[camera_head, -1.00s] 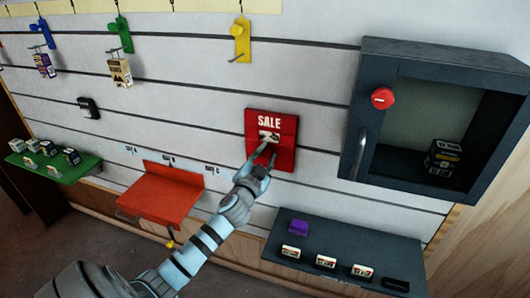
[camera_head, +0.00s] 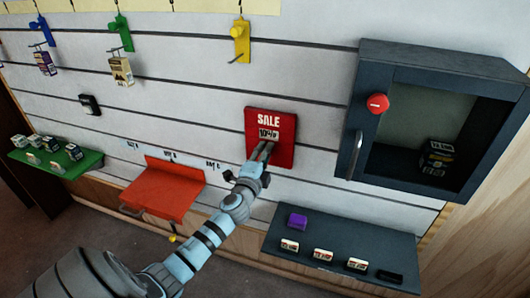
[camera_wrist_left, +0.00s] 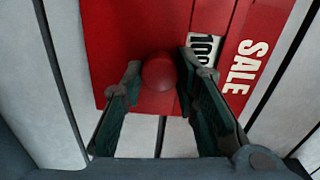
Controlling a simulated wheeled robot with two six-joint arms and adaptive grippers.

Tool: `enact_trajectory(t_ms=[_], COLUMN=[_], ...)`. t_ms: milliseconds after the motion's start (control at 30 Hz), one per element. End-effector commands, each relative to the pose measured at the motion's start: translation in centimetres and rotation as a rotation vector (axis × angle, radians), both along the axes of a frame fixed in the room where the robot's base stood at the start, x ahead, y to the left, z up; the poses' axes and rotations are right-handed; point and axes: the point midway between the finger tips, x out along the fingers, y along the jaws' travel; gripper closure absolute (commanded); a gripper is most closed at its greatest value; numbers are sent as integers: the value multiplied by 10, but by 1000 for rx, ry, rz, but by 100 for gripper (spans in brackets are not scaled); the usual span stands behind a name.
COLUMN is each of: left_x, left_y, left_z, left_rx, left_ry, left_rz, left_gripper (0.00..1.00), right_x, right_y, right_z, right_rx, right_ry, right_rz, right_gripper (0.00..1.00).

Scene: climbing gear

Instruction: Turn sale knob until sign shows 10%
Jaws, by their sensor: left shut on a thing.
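The red SALE sign (camera_head: 285,124) is mounted on the slatted wall. Its small white window (camera_head: 268,134) reads 10% in the head view. In the left wrist view the window (camera_wrist_left: 200,46) is partly covered by a finger. The round red sale knob (camera_wrist_left: 159,71) sits on the sign between my left gripper's fingertips. My left gripper (camera_head: 264,152) is shut on the knob, which the fingers hide in the head view. My right gripper is not in view.
A dark cabinet (camera_head: 370,70) with a red knob (camera_head: 378,103) hangs to the right. A red shelf (camera_head: 165,192) is at the lower left and a dark shelf (camera_head: 345,238) at the lower right. A yellow hook (camera_head: 240,40) is above.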

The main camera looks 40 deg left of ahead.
Motion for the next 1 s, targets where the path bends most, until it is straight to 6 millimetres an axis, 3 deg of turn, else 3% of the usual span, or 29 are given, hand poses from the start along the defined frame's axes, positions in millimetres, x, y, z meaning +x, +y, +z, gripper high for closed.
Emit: enact_trajectory(t_ms=[733,767,800,867,1000], left_x=[0,0,0,0,0], left_y=[0,0,0,0,0], left_z=[-1,-1,-1,-1,-1], left_rx=[98,98,98,98,98], left_ry=[34,34,34,34,34], left_rz=[-1,-1,-1,-1,0], left_gripper=[100,71,65,55,53], right_x=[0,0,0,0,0], right_y=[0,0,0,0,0], right_z=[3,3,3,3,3], right_rx=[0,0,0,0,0], right_ry=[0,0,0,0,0], right_rz=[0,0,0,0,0], right_gripper=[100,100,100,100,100])
